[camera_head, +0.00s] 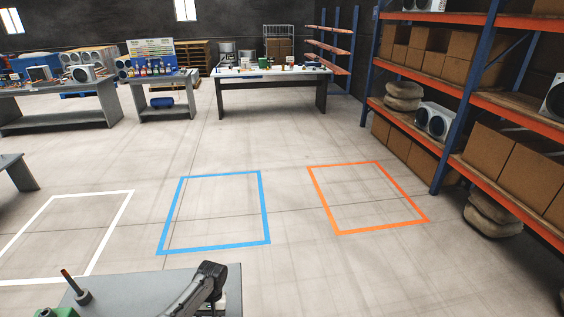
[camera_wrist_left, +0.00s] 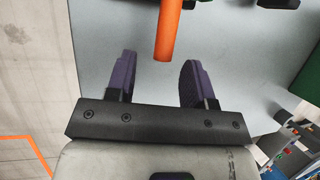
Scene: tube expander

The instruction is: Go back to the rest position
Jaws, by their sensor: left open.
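My left gripper (camera_wrist_left: 157,66) shows in the left wrist view with its two purple fingers spread apart and nothing clamped. An orange rod (camera_wrist_left: 170,22) comes in from the top, and its near end appears between the fingertips with a gap on both sides. I cannot tell its depth from the fingers. In the head view a copper-brown rod (camera_head: 69,276) stands tilted on a dark round base on a grey tabletop (camera_head: 135,285). My left gripper cannot be made out in the head view. My right gripper is in neither view.
A dark jointed part (camera_head: 207,285) rises at the tabletop's right; I cannot tell what it is. A green object (camera_head: 62,312) sits at the bottom left. Blue (camera_head: 265,210), orange (camera_head: 329,202) and white (camera_head: 109,234) floor outlines enclose bare floor. Loaded shelving (camera_head: 440,165) stands right.

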